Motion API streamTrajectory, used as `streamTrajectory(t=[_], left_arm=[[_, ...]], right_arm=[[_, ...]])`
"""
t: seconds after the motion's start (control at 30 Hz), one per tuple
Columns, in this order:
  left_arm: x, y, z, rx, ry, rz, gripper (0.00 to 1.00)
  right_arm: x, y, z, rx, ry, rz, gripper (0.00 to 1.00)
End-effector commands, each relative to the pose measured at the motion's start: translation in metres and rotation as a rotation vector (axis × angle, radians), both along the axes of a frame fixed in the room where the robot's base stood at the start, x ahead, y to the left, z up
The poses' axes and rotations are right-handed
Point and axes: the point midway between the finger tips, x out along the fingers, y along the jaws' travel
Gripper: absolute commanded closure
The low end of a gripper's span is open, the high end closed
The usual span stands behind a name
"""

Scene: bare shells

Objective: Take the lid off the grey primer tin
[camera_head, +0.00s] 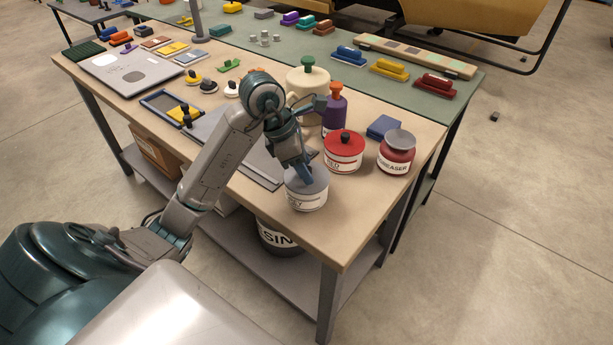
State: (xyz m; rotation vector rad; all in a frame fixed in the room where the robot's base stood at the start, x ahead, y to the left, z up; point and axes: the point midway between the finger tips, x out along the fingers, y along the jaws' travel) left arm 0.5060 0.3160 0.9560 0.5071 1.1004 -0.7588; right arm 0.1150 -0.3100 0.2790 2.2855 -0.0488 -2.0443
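A grey tin (307,199) with a grey lid and a white label stands near the front right corner of the wooden-topped workbench. Its label is only partly legible, so I cannot read the word primer on it. The lid (316,182) appears to sit level on the tin. My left gripper (305,177) points down onto the middle of this lid, at or just above it. Its fingers cover the lid's centre, so any knob there is hidden. I cannot tell whether the fingers are open or closed. My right gripper is out of view.
A red-lidded tin (343,152) stands close behind and right. A red tin labelled degreaser (396,157) is further right. A purple bottle (334,113) and a cream pot (308,79) stand behind. A blue block (383,126) lies near the degreaser. The bench edge (340,262) is close in front.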

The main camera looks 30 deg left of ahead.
Motion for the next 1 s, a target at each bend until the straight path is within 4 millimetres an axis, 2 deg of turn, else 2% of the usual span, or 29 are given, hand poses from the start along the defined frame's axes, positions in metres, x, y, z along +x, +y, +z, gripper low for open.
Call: streamTrajectory(t=[0.03,0.23,0.67,0.87,0.97,1.0], left_arm=[[0.0,0.0,0.0,0.0,0.0,0.0,0.61],[0.0,0.0,0.0,0.0,0.0,0.0,1.0],[0.0,0.0,0.006,0.0,-0.001,0.0,1.0],[0.0,0.0,0.027,0.0,-0.002,-0.001,1.0],[0.0,0.0,0.043,0.0,0.0,-0.001,1.0],[-0.001,0.004,0.039,0.004,0.0,0.001,1.0]], right_arm=[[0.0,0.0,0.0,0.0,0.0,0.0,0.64],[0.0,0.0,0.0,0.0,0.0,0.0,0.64],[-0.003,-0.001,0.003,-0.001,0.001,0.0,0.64],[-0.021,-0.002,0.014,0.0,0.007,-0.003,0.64],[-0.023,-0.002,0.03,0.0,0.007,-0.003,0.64],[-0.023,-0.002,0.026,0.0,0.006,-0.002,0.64]])
